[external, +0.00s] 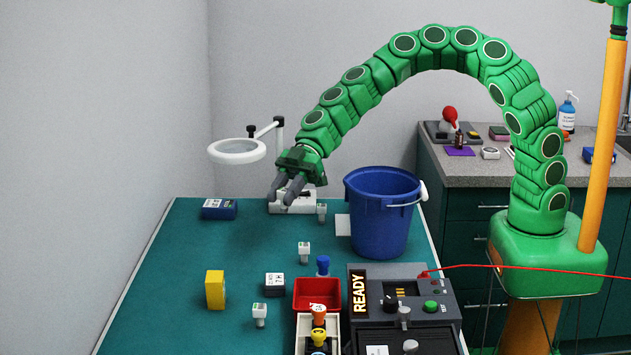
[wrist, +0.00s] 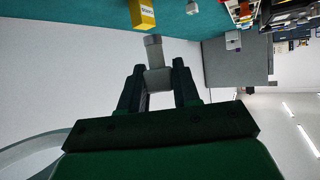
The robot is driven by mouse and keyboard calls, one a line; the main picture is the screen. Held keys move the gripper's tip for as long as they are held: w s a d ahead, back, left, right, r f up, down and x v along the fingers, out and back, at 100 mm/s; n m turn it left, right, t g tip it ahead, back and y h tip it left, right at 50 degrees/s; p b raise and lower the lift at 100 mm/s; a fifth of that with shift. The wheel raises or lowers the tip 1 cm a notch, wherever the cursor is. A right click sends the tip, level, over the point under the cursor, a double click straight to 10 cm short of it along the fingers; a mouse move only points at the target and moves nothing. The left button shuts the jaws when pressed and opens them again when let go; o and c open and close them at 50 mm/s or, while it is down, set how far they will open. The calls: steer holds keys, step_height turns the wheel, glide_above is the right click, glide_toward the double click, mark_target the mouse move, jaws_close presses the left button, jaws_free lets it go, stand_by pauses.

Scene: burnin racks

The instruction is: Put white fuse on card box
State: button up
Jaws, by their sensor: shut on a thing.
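My gripper (external: 284,193) is at the end of the green arm, above the far part of the green table. In the wrist view my gripper (wrist: 158,90) is shut on a pale piece with a round cap, the white fuse (wrist: 154,52). The fuse cannot be made out in the external view. Small boxes on the table are a blue one (external: 219,209), a yellow one (external: 215,290) and a dark one with a white top (external: 275,284). I cannot tell which is the card box. The yellow box also shows in the wrist view (wrist: 142,14).
Similar pale pieces stand upright on the table (external: 304,252), (external: 260,314) and (external: 322,212). A blue bucket (external: 380,225), a red tray (external: 317,292) and a tester reading READY (external: 400,290) stand at the right. A ring magnifier (external: 236,151) stands behind my gripper. The left side is mostly clear.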

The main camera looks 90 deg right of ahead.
steer(key=w+a+r+m+t+h, duration=0.1)
steer(key=a+r+m+t+h, duration=0.4)
steer(key=a, duration=0.6)
steer(key=n+g+y, duration=0.1)
steer(key=g+y, duration=0.1)
glide_above(214, 276)
steer(key=s, duration=0.1)
steer(key=f, duration=0.7)
steer(key=shift+s+d+f, duration=0.1)
steer(key=shift+s+d, duration=0.05)
steer(key=shift+d, duration=0.15)
steer(key=shift+w+a+f, duration=0.3)
steer(key=shift+w+f, duration=0.25)
steer(key=shift+f, duration=0.3)
steer(key=shift+w+f, duration=0.1)
steer(key=shift+f, duration=1.4)
steer(key=o, duration=1)
steer(key=shift+f, duration=0.15)
steer(key=shift+o, duration=0.2)
